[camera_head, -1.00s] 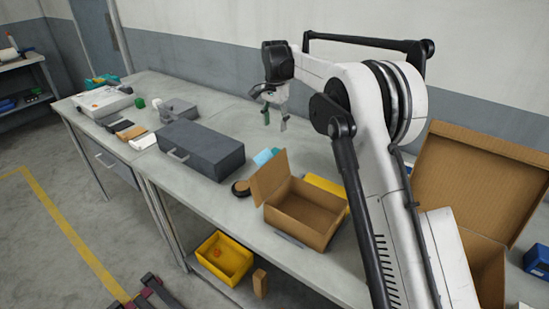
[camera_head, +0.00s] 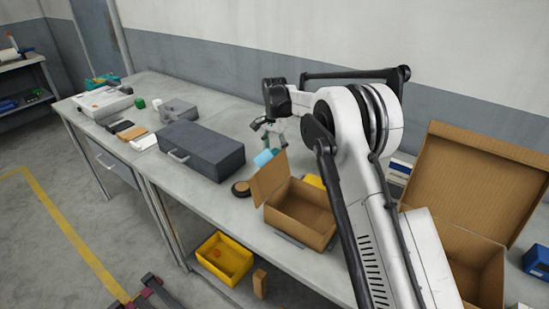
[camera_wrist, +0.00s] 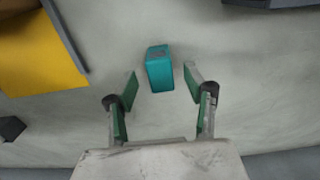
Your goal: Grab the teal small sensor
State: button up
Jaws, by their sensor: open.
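The teal small sensor (camera_wrist: 159,72) is a small block with a darker top end, on the grey bench in the wrist view. My gripper (camera_wrist: 160,91) is open and empty. Its green-padded fingers reach up from below, with the sensor between and slightly beyond their tips. The sensor appears clear of both fingers. In the head view my gripper (camera_head: 269,131) hangs over the back of the bench, behind the open cardboard box.
A dark grey case (camera_head: 201,149) is to the left. Bench around the sensor is clear.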

jog(key=shift+f, duration=1.35)
grip_shut()
jog(key=shift+r, duration=0.1)
